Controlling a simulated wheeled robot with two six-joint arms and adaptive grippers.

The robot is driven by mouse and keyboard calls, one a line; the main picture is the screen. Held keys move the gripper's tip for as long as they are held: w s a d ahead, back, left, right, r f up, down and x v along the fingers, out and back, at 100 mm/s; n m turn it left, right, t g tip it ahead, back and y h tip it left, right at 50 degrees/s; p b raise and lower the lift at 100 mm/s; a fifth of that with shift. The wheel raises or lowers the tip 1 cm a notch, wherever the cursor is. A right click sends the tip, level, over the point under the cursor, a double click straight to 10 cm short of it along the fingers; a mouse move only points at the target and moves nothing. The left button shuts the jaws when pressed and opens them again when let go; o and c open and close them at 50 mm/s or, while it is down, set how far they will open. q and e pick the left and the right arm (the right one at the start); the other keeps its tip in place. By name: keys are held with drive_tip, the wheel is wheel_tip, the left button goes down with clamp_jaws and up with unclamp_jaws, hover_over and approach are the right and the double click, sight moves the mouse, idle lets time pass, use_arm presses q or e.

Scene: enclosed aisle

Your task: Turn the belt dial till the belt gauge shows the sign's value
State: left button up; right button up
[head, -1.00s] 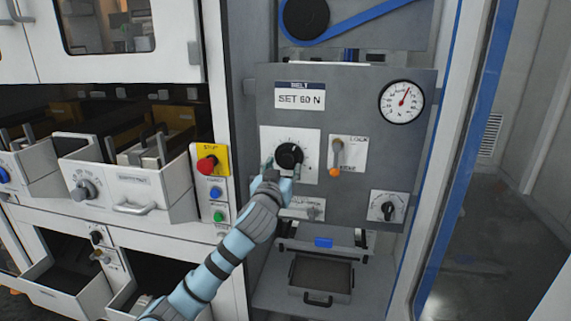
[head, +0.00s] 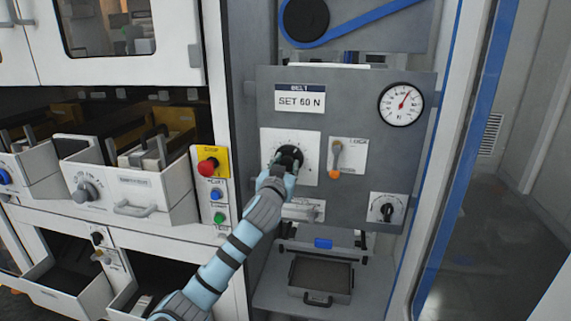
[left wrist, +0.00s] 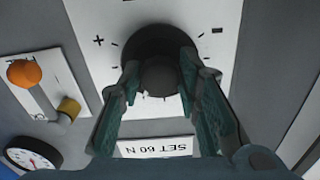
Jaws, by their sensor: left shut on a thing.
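The belt dial (head: 290,156) is a round black knob on a white scale plate, on the grey panel. In the left wrist view the dial (left wrist: 158,62) sits between the two fingers of my left gripper (left wrist: 157,88), with plus and minus marks around it. My left gripper (head: 281,170) is shut on the dial and hides its lower part. The sign (head: 299,99) reads SET 60 N. The round white belt gauge (head: 401,104) has a red needle pointing up and to the right; its numbers are too small to read. My right gripper is not in view.
A lock lever (head: 337,158) with an orange end sits right of the dial. A smaller black knob (head: 388,210) is lower right. A red stop button (head: 207,166) is left of the panel. A grey tray (head: 320,279) lies below.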

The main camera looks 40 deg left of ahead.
use_arm(q)
drive_tip(key=m+p, duration=0.2)
drive_tip(key=shift+r+m, duration=0.3)
drive_tip(key=shift+m, duration=0.1)
drive_tip(key=shift+f+m+p, duration=0.15)
drive_tip(key=shift+m+p, duration=0.15)
drive_tip(key=shift+f, duration=0.1)
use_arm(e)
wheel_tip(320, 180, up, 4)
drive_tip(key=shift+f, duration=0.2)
use_arm(q)
drive_tip(key=o, duration=1.1)
drive_tip(key=v, duration=1.2)
drive_tip(key=shift+a, duration=0.1)
